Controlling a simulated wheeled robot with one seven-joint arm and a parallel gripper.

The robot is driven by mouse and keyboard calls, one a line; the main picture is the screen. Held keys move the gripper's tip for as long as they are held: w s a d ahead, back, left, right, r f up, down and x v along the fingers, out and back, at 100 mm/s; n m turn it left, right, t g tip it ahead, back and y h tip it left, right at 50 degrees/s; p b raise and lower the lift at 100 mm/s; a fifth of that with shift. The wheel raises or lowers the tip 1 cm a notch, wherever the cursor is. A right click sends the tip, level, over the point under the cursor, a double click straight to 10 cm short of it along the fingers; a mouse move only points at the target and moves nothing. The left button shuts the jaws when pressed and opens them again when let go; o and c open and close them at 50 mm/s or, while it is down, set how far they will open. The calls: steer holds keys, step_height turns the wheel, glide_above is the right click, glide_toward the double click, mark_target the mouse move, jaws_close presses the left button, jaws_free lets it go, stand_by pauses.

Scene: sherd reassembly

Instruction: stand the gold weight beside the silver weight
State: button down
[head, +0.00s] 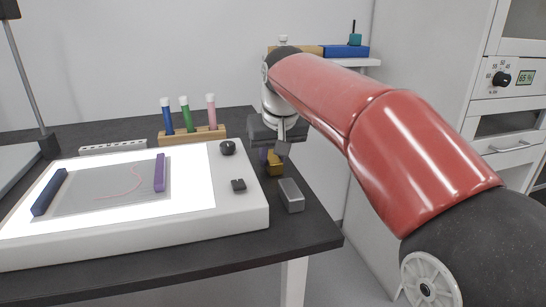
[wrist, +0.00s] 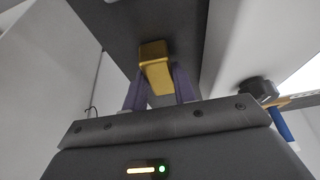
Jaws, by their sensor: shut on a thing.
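The gold weight (head: 275,168) is a small gold block, partly hidden by my gripper in the head view. It also shows in the wrist view (wrist: 156,66) between the fingers. My gripper (head: 270,156) is shut on it; its purple fingers also show in the wrist view (wrist: 159,88). The silver weight (head: 291,195) is a grey metal block on the dark table, by the right side of the light box. The gold weight is just behind the silver weight in the head view. I cannot tell whether the gold weight touches the table.
A wooden rack (head: 192,135) with coloured tubes stands behind. A narrow strip of dark table (head: 316,229) is free at the right edge.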

steer(key=shift+f, duration=0.15)
steer(key=c, duration=1.1)
jaws_free()
steer(key=p+v, duration=0.2)
steer(key=v, duration=1)
steer(key=shift+p, duration=0.3)
